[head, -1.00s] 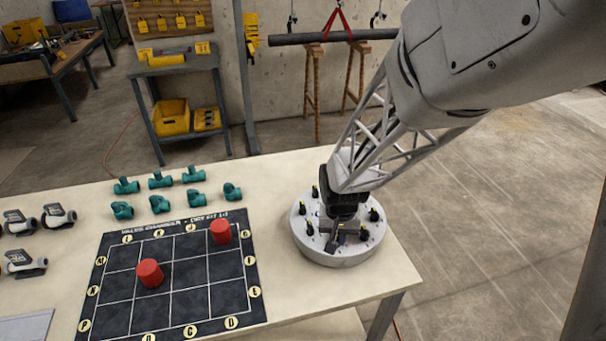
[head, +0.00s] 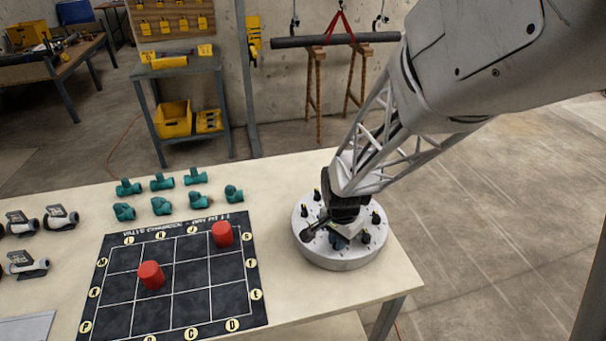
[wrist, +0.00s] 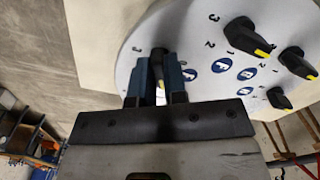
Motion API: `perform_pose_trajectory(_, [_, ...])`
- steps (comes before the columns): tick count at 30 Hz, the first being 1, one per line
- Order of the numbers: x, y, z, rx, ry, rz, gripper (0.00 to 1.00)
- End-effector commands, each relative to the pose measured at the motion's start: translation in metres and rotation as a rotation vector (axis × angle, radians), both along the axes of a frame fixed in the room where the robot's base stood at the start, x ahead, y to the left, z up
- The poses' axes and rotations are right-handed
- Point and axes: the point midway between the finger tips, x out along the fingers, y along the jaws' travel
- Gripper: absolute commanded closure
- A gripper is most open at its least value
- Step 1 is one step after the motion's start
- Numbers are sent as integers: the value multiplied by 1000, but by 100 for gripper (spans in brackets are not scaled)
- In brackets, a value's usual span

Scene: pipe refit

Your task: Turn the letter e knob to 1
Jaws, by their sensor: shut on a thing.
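The round white knob panel (head: 340,258) stands on the table's right part, with several black knobs around its top. My gripper (head: 340,240) is over the panel, pointing down. In the wrist view my gripper's two blue fingers (wrist: 159,78) are shut on a black knob (wrist: 159,62) near the panel's edge, one finger on each side. Small numerals show on the panel beside this knob, one looking like a 2. The knob's letter and exact pointer setting cannot be read. Blue letter discs (wrist: 222,65) lie near the panel's middle; I cannot tell which is e.
Other knobs (wrist: 248,37) with yellow tips stand close by. On the table are a black grid board (head: 190,300) with two red cylinders (head: 151,275), several teal pipe fittings (head: 162,206) and grey-white fittings (head: 62,217). The tabletop behind the panel is clear.

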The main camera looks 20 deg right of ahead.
Motion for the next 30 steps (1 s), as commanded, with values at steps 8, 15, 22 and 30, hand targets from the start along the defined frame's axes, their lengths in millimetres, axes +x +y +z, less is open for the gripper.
perform_pose_trajectory(8, [0,0,1,0,-1,-8,100])
perform_pose_trajectory(15, [0,0,1,0,-1,-7,70])
perform_pose_trajectory(22, [0,0,0,0,0,-7,62])
perform_pose_trajectory(30, [0,0,6,0,-1,-7,62])
